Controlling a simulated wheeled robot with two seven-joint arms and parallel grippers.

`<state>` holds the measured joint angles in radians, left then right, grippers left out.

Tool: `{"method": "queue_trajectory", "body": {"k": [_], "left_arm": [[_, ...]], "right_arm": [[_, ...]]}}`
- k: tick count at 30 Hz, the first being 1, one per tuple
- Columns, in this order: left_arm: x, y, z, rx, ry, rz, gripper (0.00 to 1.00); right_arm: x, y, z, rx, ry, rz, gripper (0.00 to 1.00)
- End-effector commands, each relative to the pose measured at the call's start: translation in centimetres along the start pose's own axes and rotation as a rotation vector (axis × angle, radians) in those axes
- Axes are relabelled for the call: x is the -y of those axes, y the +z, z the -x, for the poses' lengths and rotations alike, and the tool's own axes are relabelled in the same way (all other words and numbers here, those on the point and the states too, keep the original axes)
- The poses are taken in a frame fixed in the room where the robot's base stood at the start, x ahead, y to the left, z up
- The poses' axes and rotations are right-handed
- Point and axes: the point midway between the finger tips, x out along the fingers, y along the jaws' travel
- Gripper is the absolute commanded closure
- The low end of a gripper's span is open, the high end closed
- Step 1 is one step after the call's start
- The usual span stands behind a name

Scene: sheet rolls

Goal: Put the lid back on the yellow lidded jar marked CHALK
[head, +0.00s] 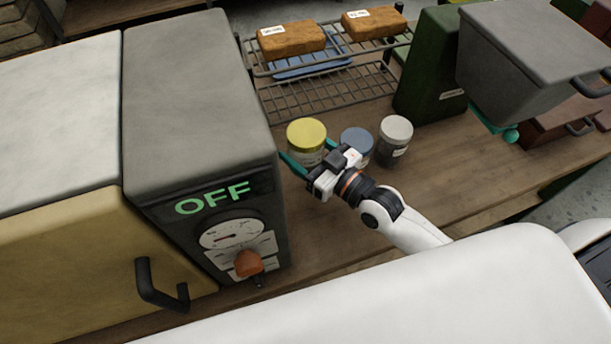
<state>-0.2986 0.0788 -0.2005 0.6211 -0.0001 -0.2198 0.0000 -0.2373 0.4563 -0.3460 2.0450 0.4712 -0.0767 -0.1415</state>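The jar with the yellow lid (307,133) stands on the wooden bench, left of two other jars. The yellow lid sits at the top of its pale body (308,157). I cannot tell if it is fully seated, and no CHALK marking is readable. My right gripper (305,148), whose arm comes in from the lower right, has its teal fingers apart at the near left and right of this jar. The gripper's body hides part of the jar's front. I cannot tell whether the fingers touch the jar or lid. My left gripper is not in view.
A blue-lidded jar (357,140) and a grey-lidded jar (396,128) stand close on the right. A wire rack (325,95) with brown blocks is behind. A grey cabinet marked OFF (195,95) closes the left side. A grey bin (530,60) is at right. Bench right of the jars is clear.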

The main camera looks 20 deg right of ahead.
Motion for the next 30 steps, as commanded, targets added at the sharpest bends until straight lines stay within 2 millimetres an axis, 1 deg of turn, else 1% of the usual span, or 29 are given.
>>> {"method": "queue_trajectory", "body": {"k": [1,3,6,9,17,24,26,30], "left_arm": [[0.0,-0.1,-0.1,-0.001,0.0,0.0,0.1],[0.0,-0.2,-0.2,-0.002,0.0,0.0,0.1],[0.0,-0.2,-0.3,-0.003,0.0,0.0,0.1],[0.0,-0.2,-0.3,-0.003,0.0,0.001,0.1],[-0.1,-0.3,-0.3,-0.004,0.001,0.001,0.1],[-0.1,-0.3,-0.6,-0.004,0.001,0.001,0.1],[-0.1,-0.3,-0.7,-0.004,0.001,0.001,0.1],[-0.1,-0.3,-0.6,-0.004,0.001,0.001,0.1]], "right_arm": [[0.1,-1.2,0.0,-0.002,0.0,0.0,0.96],[0.1,-2.4,0.0,-0.001,0.0,0.0,0.96],[0.1,-3.5,0.0,0.0,0.0,0.0,0.96],[0.0,-3.9,-0.1,0.003,0.0,0.001,0.96],[0.0,-4.0,0.0,0.003,-0.001,0.0,0.96],[0.0,-7.1,-0.1,0.001,-0.001,0.001,0.96],[0.0,-7.5,0.0,0.001,0.0,0.001,0.96],[0.0,-7.6,0.0,0.004,-0.001,0.001,0.96]]}}
